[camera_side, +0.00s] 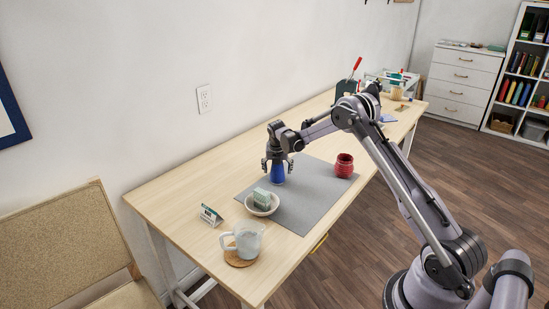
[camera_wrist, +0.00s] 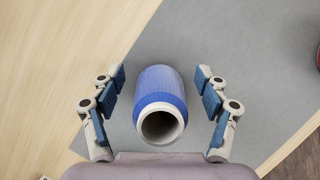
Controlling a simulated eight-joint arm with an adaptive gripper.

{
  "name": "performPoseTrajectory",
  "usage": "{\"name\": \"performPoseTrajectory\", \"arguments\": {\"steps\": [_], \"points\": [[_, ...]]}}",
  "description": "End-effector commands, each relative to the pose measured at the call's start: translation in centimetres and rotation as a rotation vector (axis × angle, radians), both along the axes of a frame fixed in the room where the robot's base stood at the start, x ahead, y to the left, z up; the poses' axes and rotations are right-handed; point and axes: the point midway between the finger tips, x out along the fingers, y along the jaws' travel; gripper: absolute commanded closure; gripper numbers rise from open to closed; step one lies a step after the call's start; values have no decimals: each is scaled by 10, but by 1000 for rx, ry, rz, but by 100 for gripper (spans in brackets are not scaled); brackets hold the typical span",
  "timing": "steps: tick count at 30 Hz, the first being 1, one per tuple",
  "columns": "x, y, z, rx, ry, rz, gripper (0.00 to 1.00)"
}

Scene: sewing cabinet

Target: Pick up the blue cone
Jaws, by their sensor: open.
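The blue cone (camera_side: 277,174) stands on the grey mat (camera_side: 312,196) on the wooden table. In the wrist view the blue cone (camera_wrist: 161,100) lies between the two fingers, with its pale hollow end facing the camera. My gripper (camera_side: 277,163) is right over the cone in the side view and hides its top. In the wrist view my gripper (camera_wrist: 162,88) is open, with a blue-padded finger on each side of the cone. A gap shows between each finger and the cone.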

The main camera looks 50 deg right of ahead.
Motion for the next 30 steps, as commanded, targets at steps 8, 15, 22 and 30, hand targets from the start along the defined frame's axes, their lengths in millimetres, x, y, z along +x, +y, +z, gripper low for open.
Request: {"name": "performPoseTrajectory", "arguments": {"steps": [8, 15, 22, 30], "points": [[0, 0, 0, 0, 0, 0, 84], [0, 0, 0, 0, 0, 0, 85], [0, 0, 5, 0, 0, 0, 85], [0, 0, 43, 0, 0, 0, 85]]}}
